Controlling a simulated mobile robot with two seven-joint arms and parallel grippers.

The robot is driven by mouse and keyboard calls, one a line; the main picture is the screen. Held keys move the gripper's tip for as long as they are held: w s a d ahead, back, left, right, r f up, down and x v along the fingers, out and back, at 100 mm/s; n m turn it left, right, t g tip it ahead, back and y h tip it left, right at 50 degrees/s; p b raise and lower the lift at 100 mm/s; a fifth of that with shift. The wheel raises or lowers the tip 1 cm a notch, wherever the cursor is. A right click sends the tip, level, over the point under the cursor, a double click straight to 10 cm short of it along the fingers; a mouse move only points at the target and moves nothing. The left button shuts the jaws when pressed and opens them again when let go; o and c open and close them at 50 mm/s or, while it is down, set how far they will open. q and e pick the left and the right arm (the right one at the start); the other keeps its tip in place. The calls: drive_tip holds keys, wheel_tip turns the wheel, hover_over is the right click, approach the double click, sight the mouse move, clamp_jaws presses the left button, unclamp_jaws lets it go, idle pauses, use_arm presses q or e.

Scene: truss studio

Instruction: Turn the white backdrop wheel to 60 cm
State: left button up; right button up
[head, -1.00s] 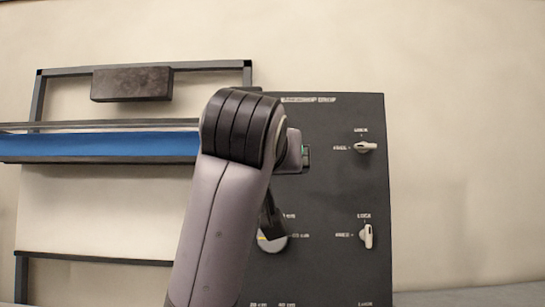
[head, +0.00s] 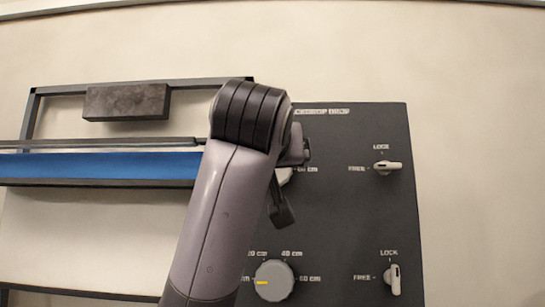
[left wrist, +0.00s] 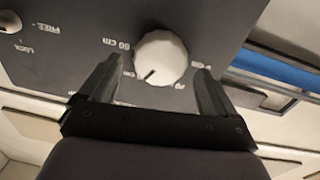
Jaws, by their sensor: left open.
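The white backdrop wheel (left wrist: 160,58) is on the dark panel in the left wrist view. Its dark mark points between the 40 and 20 cm labels, a little nearer 40; the 60 cm label is to its left. In the head view my arm hides most of the wheel (head: 285,175); a pale sliver shows near a 60 cm label. My left gripper (left wrist: 155,69) is open, one finger on each side of the wheel; I cannot tell whether they touch it. It also shows in the head view (head: 293,180). My right gripper is not in view.
Below is a grey wheel (head: 273,281) with a yellow mark toward its left label. A frame with a blue roll (head: 95,167) and dark block (head: 127,101) stands left.

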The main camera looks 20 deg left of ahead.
use_arm(q)
drive_tip(key=shift+w+a, duration=0.1)
drive_tip(key=shift+w, duration=0.4)
drive_tip(key=c, duration=1.1)
drive_tip(key=shift+o, duration=0.2)
